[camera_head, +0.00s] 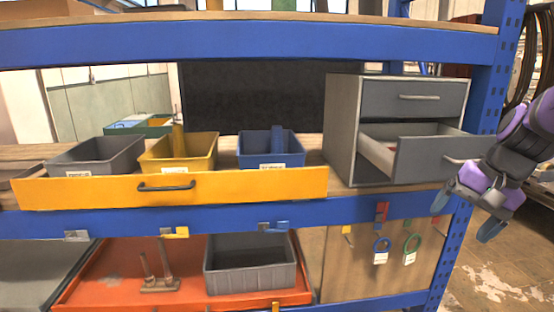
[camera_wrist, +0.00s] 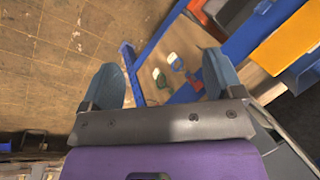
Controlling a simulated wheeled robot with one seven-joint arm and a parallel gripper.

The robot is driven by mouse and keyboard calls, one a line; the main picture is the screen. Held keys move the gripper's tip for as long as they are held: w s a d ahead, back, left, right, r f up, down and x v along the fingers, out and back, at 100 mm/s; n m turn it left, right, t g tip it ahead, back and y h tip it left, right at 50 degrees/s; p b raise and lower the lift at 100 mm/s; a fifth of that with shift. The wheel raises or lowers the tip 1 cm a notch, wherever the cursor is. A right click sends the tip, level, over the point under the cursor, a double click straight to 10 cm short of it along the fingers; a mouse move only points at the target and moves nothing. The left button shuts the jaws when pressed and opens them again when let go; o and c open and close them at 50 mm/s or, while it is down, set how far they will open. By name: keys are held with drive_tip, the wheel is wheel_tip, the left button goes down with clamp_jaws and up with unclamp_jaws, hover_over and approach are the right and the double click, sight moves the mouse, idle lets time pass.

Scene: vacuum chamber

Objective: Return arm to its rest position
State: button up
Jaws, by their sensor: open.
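My gripper (camera_head: 463,216) is at the right side of the head view, in front of the shelf's right blue post. Its two blue-grey fingers are spread apart and nothing is between them. In the wrist view my gripper (camera_wrist: 165,85) also shows open and empty, with the floor and the shelf's lower front beyond it. My purple and grey arm comes in from the right edge of the head view. The rest of the arm is out of view.
A grey drawer (camera_head: 440,158) stands pulled out from the cabinet (camera_head: 340,125), close to my gripper's left. A yellow drawer (camera_head: 100,190) with grey, yellow and blue bins is out at left. Tagged rings (camera_head: 412,243) hang below. Bare floor (camera_head: 495,275) lies at lower right.

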drive_tip(key=s+a+r+n+t+h, duration=0.1)
drive_tip(key=s+a+r+n, duration=0.1)
drive_tip(key=s, duration=0.4)
drive_tip(key=s+a+r+n+t+h, duration=0.2)
drive_tip(key=s+a+r+n, duration=0.1)
drive_tip(key=s+r+n, duration=0.1)
drive_tip(key=shift+s+r+n, duration=0.4)
drive_tip(key=shift+s+r, duration=0.5)
drive_tip(key=shift+s, duration=0.2)
